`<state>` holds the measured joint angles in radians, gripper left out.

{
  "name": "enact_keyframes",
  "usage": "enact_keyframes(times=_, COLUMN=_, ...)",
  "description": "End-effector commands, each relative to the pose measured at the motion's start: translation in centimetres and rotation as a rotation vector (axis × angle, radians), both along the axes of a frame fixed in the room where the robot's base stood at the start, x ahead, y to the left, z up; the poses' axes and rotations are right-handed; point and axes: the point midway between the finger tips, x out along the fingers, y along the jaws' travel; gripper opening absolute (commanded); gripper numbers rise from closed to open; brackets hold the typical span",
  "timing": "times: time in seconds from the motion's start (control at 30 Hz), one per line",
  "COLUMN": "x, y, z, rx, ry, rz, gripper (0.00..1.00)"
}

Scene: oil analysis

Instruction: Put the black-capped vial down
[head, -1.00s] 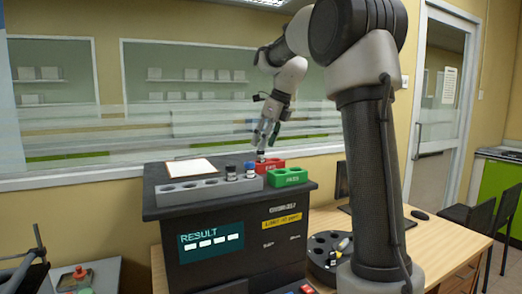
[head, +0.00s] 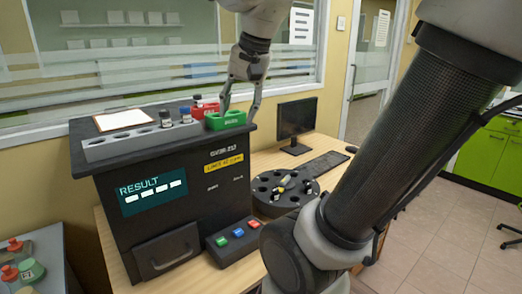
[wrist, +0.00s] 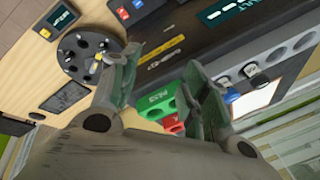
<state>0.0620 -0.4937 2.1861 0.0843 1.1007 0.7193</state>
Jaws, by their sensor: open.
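My gripper (head: 240,108) is open and empty, beside the right end of the analyser's top, near the green PASS block (head: 226,120). In the wrist view its two fingers (wrist: 163,88) stand wide apart with the green block between them in the picture. A dark-capped vial (head: 197,100) stands at the red block (head: 211,105), behind the green one; how deep it sits is too small to tell. Another dark-capped vial (head: 165,118) stands in the grey rack (head: 128,140), next to a blue-capped vial (head: 186,115).
The analyser (head: 170,215) has a result screen and a white sheet (head: 122,119) on top. A round black carousel (head: 270,205) with a yellow item, a button box (head: 235,242), a monitor (head: 297,118) and a keyboard (head: 325,164) are on the desk. The window is behind.

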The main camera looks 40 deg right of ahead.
Motion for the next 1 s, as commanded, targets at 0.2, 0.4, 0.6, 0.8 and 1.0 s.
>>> enact_keyframes(times=0.2, x=-7.2, y=0.1, z=-6.8, rx=-0.26, ry=-0.039, rz=0.57, gripper=0.46)
enact_keyframes(times=0.4, x=-8.9, y=0.0, z=-8.8, rx=-0.338, ry=-0.044, rz=0.741, gripper=0.46)
enact_keyframes(times=0.6, x=-8.9, y=0.0, z=-8.8, rx=-0.338, ry=-0.043, rz=0.744, gripper=0.46)
enact_keyframes(times=0.8, x=-8.9, y=0.0, z=-8.8, rx=-0.337, ry=-0.043, rz=0.742, gripper=0.46)
enact_keyframes(times=1.0, x=-8.9, y=0.0, z=-8.8, rx=-0.337, ry=-0.043, rz=0.742, gripper=0.46)
